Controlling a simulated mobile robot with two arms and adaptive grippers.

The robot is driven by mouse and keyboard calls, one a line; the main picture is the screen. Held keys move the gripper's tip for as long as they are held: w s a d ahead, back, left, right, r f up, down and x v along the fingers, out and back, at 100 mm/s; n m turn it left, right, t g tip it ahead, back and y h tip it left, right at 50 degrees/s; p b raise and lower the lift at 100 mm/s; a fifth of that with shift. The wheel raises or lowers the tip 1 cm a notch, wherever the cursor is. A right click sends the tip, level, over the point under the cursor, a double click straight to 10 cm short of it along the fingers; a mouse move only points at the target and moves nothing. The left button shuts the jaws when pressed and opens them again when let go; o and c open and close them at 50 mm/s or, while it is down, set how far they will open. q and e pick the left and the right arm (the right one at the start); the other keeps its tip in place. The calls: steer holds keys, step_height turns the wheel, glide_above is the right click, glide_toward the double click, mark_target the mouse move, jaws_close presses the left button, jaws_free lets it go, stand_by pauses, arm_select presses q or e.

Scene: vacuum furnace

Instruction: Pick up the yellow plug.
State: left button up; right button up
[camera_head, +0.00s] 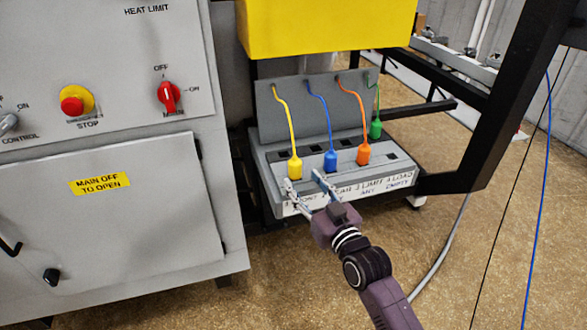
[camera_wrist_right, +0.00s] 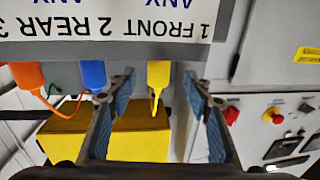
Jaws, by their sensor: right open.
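The yellow plug (camera_head: 294,169) stands at the left end of a row of plugs in the grey socket panel (camera_head: 262,158), with a yellow cable rising behind it. My right gripper (camera_head: 304,184) is open just in front of the panel, its fingertips close to the yellow and blue plugs. In the right wrist view, which is upside down, the yellow plug (camera_wrist_right: 158,74) lies between the two spread fingers (camera_wrist_right: 158,82), with a gap on each side. Contact is not visible. My left gripper is not in view.
The blue plug (camera_head: 330,161) is the near neighbour, beside one finger. The orange plug (camera_head: 363,154) and green plug (camera_head: 376,129) are farther right. A yellow box (camera_head: 325,28) hangs above the panel. A grey control cabinet (camera_head: 115,210) stands left, a black frame post (camera_head: 515,85) right.

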mark_target(298, 172)
steer(key=shift+w+a+r, duration=0.25)
steer(key=shift+w+a, duration=0.1)
steer(key=shift+w, duration=0.25)
steer(key=x, duration=0.4)
steer(key=shift+w+p, duration=0.35)
steer(key=shift+w, duration=0.1)
jaws_close()
